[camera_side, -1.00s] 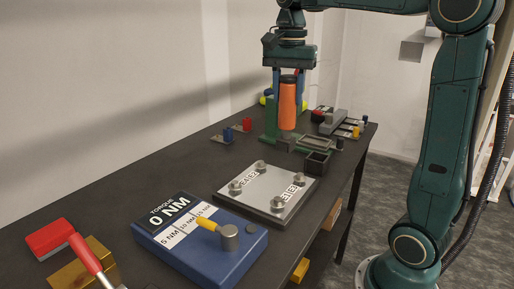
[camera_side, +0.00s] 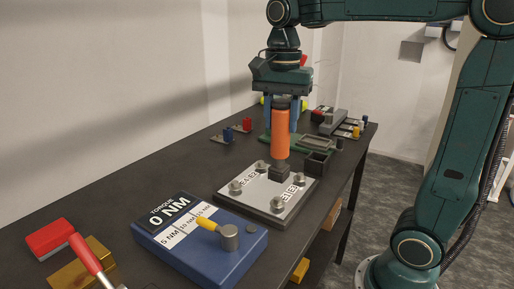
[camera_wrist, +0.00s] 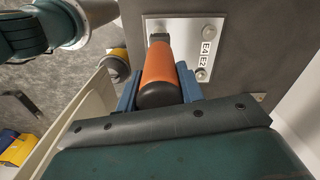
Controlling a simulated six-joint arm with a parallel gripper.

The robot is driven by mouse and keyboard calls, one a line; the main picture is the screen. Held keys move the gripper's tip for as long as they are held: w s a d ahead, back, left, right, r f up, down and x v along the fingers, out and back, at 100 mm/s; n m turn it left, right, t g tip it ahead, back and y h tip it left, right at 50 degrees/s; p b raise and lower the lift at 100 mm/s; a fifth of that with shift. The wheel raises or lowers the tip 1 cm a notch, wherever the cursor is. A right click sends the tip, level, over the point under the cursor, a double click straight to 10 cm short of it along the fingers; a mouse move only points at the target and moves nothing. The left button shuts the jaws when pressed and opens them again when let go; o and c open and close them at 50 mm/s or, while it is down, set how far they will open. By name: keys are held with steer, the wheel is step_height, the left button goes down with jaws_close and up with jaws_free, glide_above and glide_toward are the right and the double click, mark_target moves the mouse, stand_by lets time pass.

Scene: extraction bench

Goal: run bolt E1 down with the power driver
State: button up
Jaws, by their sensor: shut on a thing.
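The power driver (camera_side: 282,135) has an orange body, with a dark block-like end below. My gripper (camera_side: 283,118) is shut on it, and it hangs about upright. Its lower end is over the far side of the grey bolt plate (camera_side: 252,203); I cannot tell whether it touches. The plate carries several bolts and two label strips. The strip with E1 (camera_side: 290,193) lies on the right side, between two bolts. In the wrist view the driver (camera_wrist: 158,72) sits between my blue fingers (camera_wrist: 158,90) and hides the E1 side; the E4 and E2 label (camera_wrist: 207,54) shows.
A blue torque unit (camera_side: 205,245) reading 0 NM stands in front of the plate. A red-handled tool (camera_side: 86,255) lies at the front left.

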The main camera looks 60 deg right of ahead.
mark_target(280, 151)
steer(key=shift+f, duration=0.1)
steer(key=shift+f, duration=3.85)
stand_by(4.0)
